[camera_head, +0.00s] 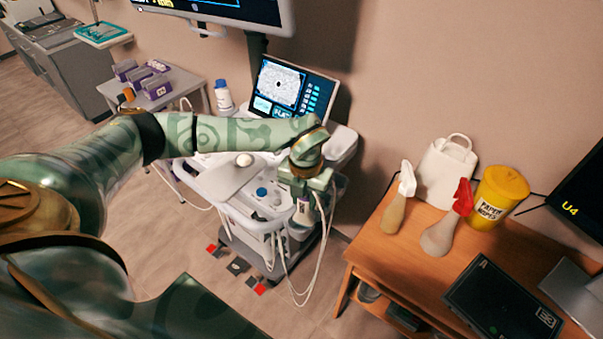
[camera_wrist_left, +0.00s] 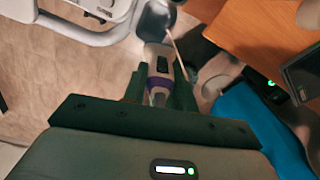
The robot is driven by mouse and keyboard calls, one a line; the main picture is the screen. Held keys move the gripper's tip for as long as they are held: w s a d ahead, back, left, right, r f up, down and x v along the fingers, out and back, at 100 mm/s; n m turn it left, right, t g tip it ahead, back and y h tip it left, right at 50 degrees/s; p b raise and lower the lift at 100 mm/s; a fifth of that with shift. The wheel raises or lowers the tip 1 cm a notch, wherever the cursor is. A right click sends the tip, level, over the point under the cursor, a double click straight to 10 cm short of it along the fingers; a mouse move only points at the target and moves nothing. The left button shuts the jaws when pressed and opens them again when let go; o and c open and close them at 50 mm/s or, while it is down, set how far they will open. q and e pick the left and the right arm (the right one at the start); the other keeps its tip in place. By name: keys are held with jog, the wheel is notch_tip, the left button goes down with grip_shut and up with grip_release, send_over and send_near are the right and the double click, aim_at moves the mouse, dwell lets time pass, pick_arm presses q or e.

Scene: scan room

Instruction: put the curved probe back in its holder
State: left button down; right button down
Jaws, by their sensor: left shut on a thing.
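My left gripper (camera_head: 303,203) is at the right side of the ultrasound cart (camera_head: 225,185), pointing down. It is shut on a probe (camera_wrist_left: 158,75), pale grey with a purple band, held between the dark fingers in the left wrist view. In the head view only a small part of the probe (camera_head: 302,213) shows below the fingers. A grey cup-like holder (camera_head: 300,232) is on the cart's side just under the gripper. I cannot tell whether the probe's end is inside it or above it. The curved shape of the probe head is not clear. My right gripper is not in view.
Pale cables (camera_head: 297,285) hang in loops beside the gripper. A wooden desk (camera_head: 405,255) to the right bears spray bottles, a yellow wipes tub (camera_head: 499,197) and a black box (camera_head: 502,305). The cart's screen (camera_head: 292,88) stands behind the arm. Floor shows between cart and desk.

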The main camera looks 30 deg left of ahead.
pick_arm(q)
notch_tip(320, 180, up, 2)
jog(key=w+a+n+p, duration=0.2)
jog(key=w+a+n, duration=0.1)
jog(key=n, duration=1.2)
notch_tip(320, 180, down, 11)
jog(key=b, duration=0.7)
jog(key=shift+d+r, duration=0.15)
jog(key=shift+d, duration=0.1)
jog(key=shift+s+f+b, duration=0.1)
jog(key=shift+f+b, duration=0.2)
jog(key=shift+f, duration=0.05)
jog(key=c, duration=1)
grip_release()
jog(key=shift+c, duration=0.2)
